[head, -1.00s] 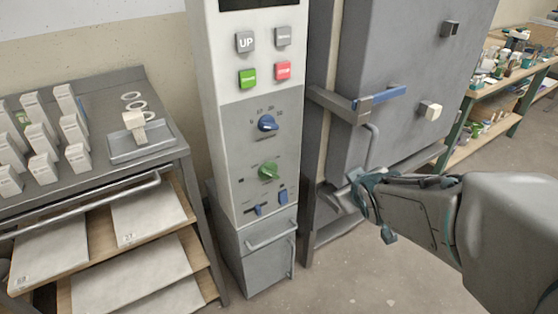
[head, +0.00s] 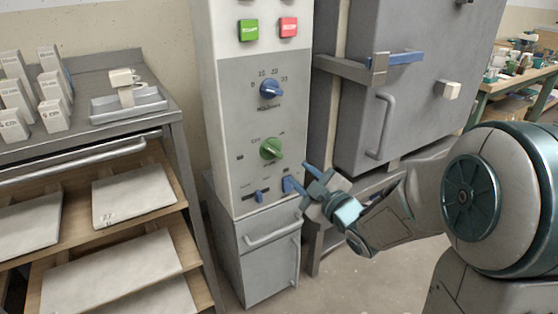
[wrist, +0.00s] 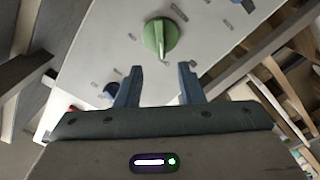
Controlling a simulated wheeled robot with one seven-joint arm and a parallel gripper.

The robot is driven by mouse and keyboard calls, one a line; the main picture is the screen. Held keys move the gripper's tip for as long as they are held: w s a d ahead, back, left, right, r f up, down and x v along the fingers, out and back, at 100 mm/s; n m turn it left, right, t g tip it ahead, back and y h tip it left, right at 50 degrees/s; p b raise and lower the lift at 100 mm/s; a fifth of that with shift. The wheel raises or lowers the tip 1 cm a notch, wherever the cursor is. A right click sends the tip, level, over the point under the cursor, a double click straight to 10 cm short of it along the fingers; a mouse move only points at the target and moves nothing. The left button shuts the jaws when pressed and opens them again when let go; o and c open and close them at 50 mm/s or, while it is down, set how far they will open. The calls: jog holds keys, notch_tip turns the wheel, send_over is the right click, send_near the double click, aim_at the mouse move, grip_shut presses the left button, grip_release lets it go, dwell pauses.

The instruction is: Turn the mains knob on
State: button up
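The green knob (head: 270,148) sits on the lower part of the tall control panel (head: 235,115), with small markings around it. It also shows in the wrist view (wrist: 158,38), just ahead of the fingertips and roughly centred between them. My gripper (head: 311,188) is to the right of the panel and lower than the green knob in the head view. Its two fingers are apart with nothing between them in the wrist view (wrist: 160,82). The green knob is apart from the fingers. Its small lettering is hard to read.
A blue numbered knob (head: 270,89) is above the green one. Green (head: 248,30) and red (head: 288,27) buttons are higher up. A grey kiln door (head: 425,95) stands right, a shelved bench (head: 90,150) left.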

aim_at(276, 153)
jog(key=b+x, duration=0.1)
jog(key=x, duration=1)
jog(key=shift+w+a+b, duration=0.15)
jog(key=shift+a+b, duration=0.05)
jog(key=shift+b, duration=0.15)
jog(key=shift+c, duration=0.3)
grip_shut()
